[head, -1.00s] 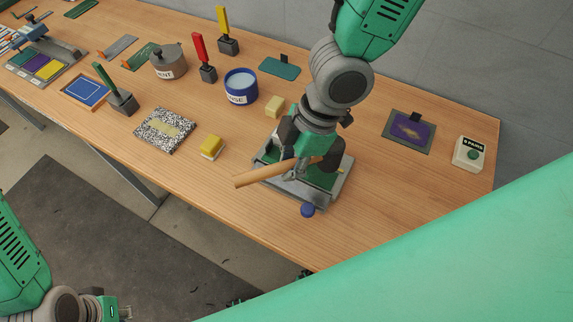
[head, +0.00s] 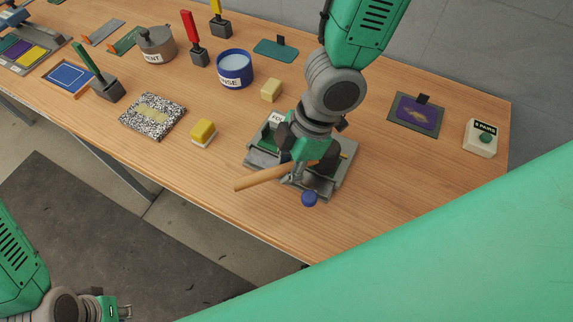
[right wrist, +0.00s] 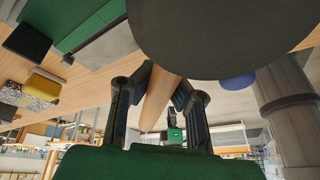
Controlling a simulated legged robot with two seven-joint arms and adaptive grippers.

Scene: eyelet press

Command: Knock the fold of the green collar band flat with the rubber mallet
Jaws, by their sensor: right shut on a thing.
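My right gripper (head: 302,160) is shut on the wooden handle of the mallet (head: 258,178), above the grey fixture at the table's front. The handle points left, and it also shows between the fingers in the right wrist view (right wrist: 160,100). The mallet's dark round head (right wrist: 225,30) fills the top of that view; in the head view it is hidden by the hand. A green strip, likely the collar band (right wrist: 85,22), shows beside the head; its fold is hidden. I cannot tell whether the mallet touches it. My left gripper (head: 122,311) is low at left, away from the table, its opening unclear.
The grey fixture (head: 262,160) has a blue knob (head: 309,198) in front. A yellow block (head: 203,131), cream block (head: 271,90), blue-rimmed pot (head: 235,72) and speckled pad (head: 152,116) stand left. A purple piece (head: 416,112) and button box (head: 481,138) are right.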

